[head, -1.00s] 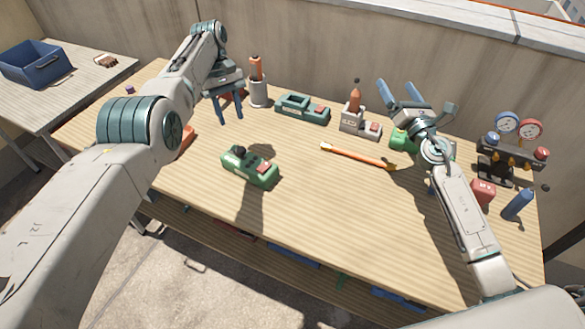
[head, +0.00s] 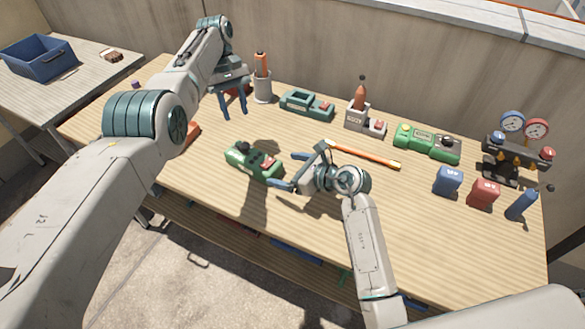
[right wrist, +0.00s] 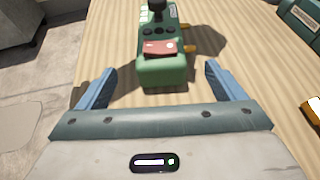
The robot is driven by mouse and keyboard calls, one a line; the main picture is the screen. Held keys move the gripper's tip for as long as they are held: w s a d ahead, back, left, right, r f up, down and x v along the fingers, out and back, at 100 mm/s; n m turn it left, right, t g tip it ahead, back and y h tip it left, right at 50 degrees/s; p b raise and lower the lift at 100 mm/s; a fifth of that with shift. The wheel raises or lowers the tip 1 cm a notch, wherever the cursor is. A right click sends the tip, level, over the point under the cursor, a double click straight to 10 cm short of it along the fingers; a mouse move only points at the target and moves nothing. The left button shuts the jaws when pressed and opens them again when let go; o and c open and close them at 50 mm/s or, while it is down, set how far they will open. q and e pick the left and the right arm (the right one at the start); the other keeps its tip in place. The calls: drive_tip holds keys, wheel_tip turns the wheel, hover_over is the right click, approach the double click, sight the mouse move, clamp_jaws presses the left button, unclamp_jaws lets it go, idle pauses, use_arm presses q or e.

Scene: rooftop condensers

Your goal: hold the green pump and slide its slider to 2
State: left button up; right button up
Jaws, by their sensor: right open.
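A green pump-like device (head: 250,163) with a black knob and a red block lies near the middle of the table. It also shows in the right wrist view (right wrist: 162,72), its red block (right wrist: 160,47) nearest me and its black knob (right wrist: 157,6) at the far end. The position of its slider is not legible. My right gripper (head: 287,170) is open and points at the device's right end, one finger toward each side. My left gripper (head: 234,107) is open and empty above the back left of the table.
A teal device (head: 307,103) and another green device (head: 427,143) stand along the back. An orange stick (head: 365,155) lies behind my right gripper. Blue (head: 448,181) and red (head: 484,193) blocks and a gauge set (head: 515,155) stand at the right.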

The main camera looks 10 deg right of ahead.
sight(270, 165)
drive_tip(key=x, duration=0.9)
drive_tip(key=shift+w+a, duration=0.2)
